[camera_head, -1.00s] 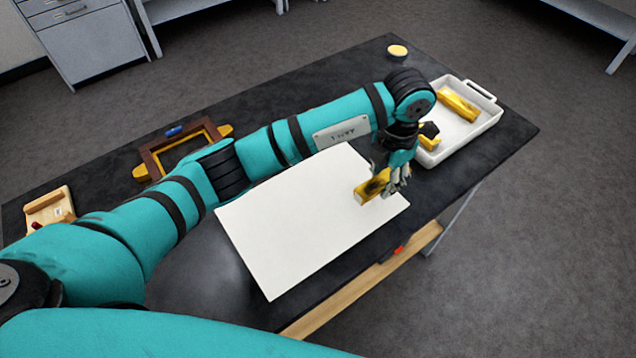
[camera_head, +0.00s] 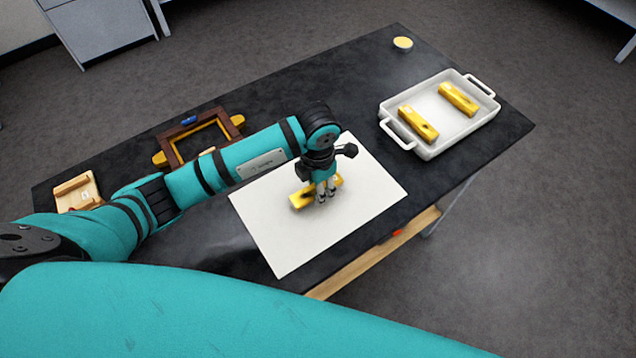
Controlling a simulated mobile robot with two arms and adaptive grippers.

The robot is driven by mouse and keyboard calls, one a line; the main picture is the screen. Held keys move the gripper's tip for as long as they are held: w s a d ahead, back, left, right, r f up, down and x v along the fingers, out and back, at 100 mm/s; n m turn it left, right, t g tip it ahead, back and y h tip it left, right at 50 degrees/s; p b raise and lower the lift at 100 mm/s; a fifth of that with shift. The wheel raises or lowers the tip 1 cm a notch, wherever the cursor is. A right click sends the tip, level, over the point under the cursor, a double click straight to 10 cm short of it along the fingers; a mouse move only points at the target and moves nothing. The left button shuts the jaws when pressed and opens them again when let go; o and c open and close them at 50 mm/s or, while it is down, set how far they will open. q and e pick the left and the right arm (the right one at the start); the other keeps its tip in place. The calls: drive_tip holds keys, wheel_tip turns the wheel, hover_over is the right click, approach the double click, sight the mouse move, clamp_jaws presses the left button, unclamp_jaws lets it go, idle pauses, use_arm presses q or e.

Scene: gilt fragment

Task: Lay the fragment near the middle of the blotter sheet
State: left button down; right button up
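The white blotter sheet (camera_head: 270,225) lies flat on the dark table. A gilt fragment (camera_head: 303,199), a yellow bar with dark patches, is near the sheet's middle. My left gripper (camera_head: 326,196) points down over the fragment with its fingers around its right part. It looks shut on the fragment; the fingers partly hide it. I cannot tell whether the fragment touches the sheet or is slightly above it. My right gripper is not in view.
A white tray (camera_head: 432,152) at the right holds two more gilt pieces (camera_head: 418,125) (camera_head: 458,99). A small round yellow-topped pot (camera_head: 403,44) stands at the back. A brown frame (camera_head: 172,154) and a wooden block (camera_head: 77,193) lie at the left.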

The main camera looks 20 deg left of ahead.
use_arm(q)
drive_tip(key=shift+f, duration=0.2)
drive_tip(key=c, duration=1.4)
unclamp_jaws()
drive_tip(key=o, duration=0.4)
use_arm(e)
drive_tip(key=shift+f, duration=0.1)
